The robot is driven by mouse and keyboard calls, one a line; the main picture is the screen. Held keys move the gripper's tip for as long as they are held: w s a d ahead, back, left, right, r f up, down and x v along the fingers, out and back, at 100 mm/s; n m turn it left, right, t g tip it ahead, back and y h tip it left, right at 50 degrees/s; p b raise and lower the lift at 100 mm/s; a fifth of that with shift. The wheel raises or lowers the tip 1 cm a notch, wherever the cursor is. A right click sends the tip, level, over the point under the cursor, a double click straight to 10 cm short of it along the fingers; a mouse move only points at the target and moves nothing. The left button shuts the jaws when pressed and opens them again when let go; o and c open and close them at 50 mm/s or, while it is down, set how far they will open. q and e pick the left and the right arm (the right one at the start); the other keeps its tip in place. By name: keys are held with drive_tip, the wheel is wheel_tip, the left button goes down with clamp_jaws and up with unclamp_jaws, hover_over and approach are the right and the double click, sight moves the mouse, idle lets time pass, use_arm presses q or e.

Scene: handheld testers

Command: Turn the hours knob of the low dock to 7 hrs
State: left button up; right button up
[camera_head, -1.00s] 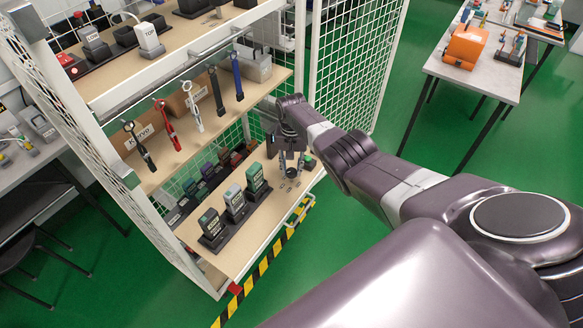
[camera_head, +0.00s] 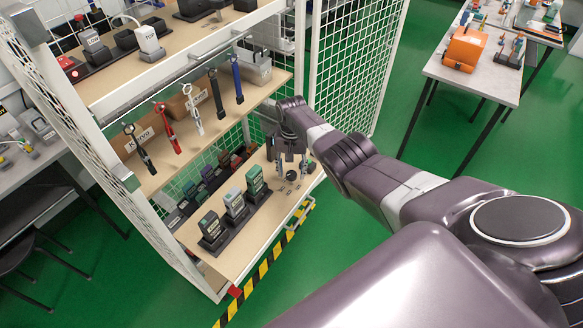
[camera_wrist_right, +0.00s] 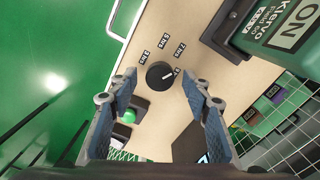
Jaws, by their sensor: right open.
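The low dock's round black hours knob (camera_wrist_right: 160,75) shows between my right gripper's fingers in the right wrist view. Its white pointer mark faces right, toward a label partly hidden by the finger. Several small hour labels (camera_wrist_right: 163,42) are on the board around it, tiny and rotated; one reads like 7 hrs (camera_wrist_right: 180,48). My right gripper (camera_wrist_right: 158,86) is open, one finger on each side of the knob, with no contact visible. In the head view the knob (camera_head: 291,176) lies just below the gripper (camera_head: 291,166) on the lowest shelf. My left gripper is out of view.
Handheld testers in black docks (camera_head: 235,203) stand left of the knob, and one dock (camera_wrist_right: 241,27) is close by in the wrist view. A green button (camera_wrist_right: 129,116) is beside the left finger. A shelf with hanging tools (camera_head: 168,125) is above. White mesh encloses the rack.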

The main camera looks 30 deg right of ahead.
sight(291, 174)
wheel_tip(291, 174, up, 12)
idle(0.6)
idle(0.5)
